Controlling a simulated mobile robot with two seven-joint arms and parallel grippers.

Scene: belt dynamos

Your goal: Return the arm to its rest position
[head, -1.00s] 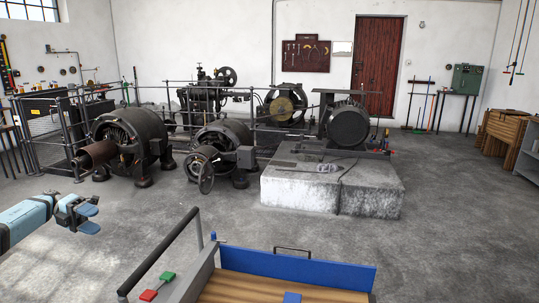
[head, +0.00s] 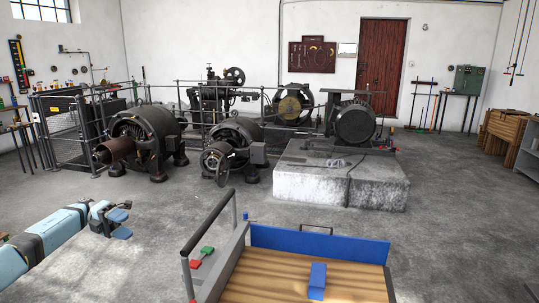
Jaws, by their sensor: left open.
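My left arm (head: 55,240) comes in from the lower left, light blue and dark grey. Its gripper (head: 122,218) has two blue fingers held apart, with nothing between them. It is over bare concrete floor, left of the cart and apart from it. My right gripper is not in the head view.
A cart with a blue end panel (head: 320,246), a wooden deck (head: 262,280) and a dark handle bar (head: 207,221) stands in front. A blue block (head: 317,281) lies on the deck. Dynamos (head: 145,137) and a concrete plinth (head: 310,185) stand beyond. Floor between is clear.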

